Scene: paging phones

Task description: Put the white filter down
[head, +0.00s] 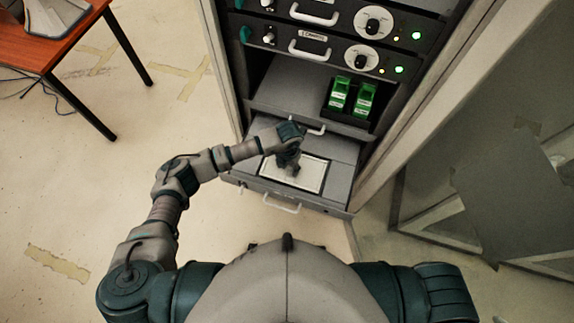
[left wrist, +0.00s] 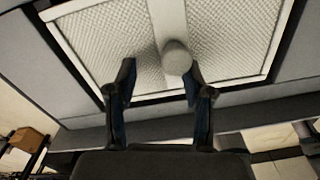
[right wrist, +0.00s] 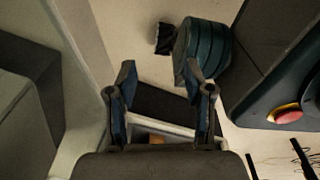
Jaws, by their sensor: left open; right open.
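The white filter (head: 312,178) lies flat in the dark-edged recess on top of the pulled-out grey drawer (head: 340,200). In the left wrist view the filter (left wrist: 235,40) shows a textured face, a pale frame and a central bar ending in a round knob (left wrist: 177,58). My left gripper (head: 297,168) is over the filter. In the left wrist view its open fingers (left wrist: 160,72) stand on either side of the knob; I cannot tell whether they touch it. My right gripper (right wrist: 160,78) is open and empty in the right wrist view; it does not show in the head view.
Two green units (head: 351,97) stand in the cabinet bay above the drawer. Panels with dials and lights (head: 372,20) are higher up. A red-brown table (head: 40,45) is at the far left. The floor to the left of the cabinet is mostly clear.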

